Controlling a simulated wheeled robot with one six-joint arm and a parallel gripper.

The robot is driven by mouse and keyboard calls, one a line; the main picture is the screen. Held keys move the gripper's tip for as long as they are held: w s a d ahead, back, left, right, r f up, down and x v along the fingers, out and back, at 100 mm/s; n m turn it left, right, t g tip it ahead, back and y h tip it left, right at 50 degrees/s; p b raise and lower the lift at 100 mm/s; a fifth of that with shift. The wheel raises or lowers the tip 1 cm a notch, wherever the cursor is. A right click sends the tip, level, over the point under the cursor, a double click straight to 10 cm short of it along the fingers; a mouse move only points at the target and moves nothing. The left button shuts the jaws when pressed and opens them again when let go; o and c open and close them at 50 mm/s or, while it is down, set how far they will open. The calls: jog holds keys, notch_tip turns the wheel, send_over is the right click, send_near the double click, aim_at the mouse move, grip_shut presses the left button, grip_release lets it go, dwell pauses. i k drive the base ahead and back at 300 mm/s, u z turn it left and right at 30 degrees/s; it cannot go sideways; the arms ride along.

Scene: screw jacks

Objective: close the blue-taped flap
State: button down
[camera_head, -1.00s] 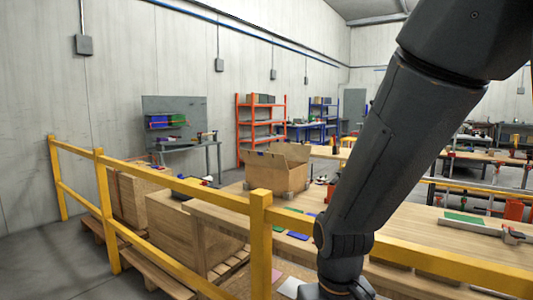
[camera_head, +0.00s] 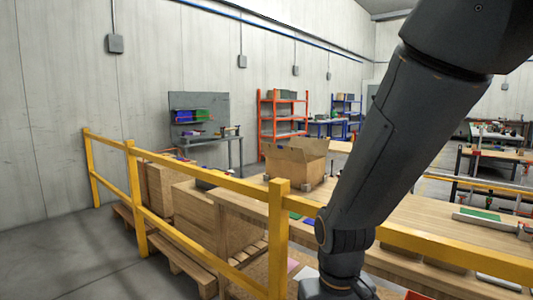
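An open cardboard box (camera_head: 296,168) stands on the wooden workbench (camera_head: 408,212), beyond the yellow railing. Its flaps stand up; one at the back right (camera_head: 305,144) is raised. My arm comes down from the upper right, in front of the bench. My gripper is below the frame and does not show.
A yellow railing (camera_head: 204,181) runs between me and the bench. Wooden crates on pallets (camera_head: 178,262) stand behind it at left. Orange shelves (camera_head: 283,117) and a grey pegboard bench (camera_head: 199,113) stand farther back. Bare floor lies at the lower left.

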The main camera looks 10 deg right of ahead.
aim_at(282, 152)
jog(key=u, duration=0.5)
jog(key=k, duration=1.1)
jog(key=u, duration=0.75)
jog(key=i, duration=0.95)
jog(key=z, duration=0.45)
jog(key=i, duration=0.85)
jog(key=z, duration=0.75)
